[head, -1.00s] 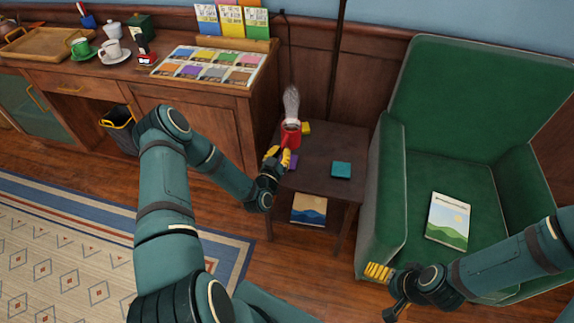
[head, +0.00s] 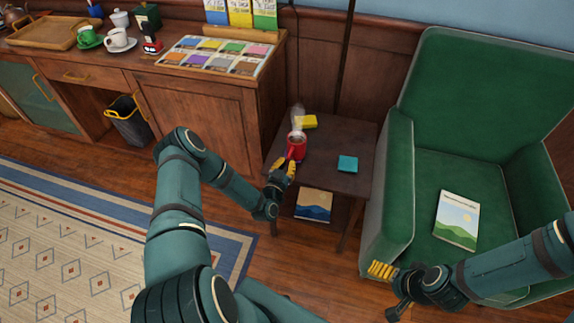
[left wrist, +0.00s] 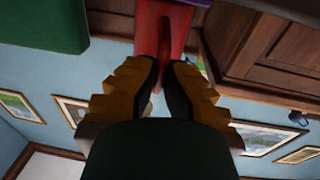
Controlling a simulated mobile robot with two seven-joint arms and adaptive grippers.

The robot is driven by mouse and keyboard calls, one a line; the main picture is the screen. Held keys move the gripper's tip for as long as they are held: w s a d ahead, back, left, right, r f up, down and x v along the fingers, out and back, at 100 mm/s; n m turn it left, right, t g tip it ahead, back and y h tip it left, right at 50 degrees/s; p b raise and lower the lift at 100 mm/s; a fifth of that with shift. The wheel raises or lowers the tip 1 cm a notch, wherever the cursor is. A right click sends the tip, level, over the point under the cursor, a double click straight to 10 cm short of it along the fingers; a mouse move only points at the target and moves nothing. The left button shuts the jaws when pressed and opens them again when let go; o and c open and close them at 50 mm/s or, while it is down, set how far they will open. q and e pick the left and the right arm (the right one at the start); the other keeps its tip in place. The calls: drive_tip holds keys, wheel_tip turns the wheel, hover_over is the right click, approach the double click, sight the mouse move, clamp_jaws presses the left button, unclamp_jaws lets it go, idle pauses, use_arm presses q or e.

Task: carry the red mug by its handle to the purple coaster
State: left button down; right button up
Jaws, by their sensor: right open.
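The red mug (head: 296,147) is upright at the left side of the small dark wood table (head: 328,178), with pale steam above it. My left gripper (head: 288,168) is shut on the mug's handle from the near side. In the left wrist view, the red handle (left wrist: 165,55) runs between the two yellow-padded fingers. A strip of the purple coaster (left wrist: 196,3) shows at the top edge there, at the mug's base; in the head view the mug and gripper hide it. I cannot tell whether the mug touches it. My right gripper (head: 381,270) is open and empty before the armchair.
A yellow coaster (head: 309,121) lies behind the mug and a teal coaster (head: 347,163) to its right. A green armchair (head: 388,190) stands close to the table's right, with a book (head: 457,221) on its seat. A cabinet (head: 205,110) stands at the left.

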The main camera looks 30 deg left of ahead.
use_arm(q)
drive_tip(key=c, duration=1.1)
unclamp_jaws()
drive_tip(key=shift+c, duration=0.2)
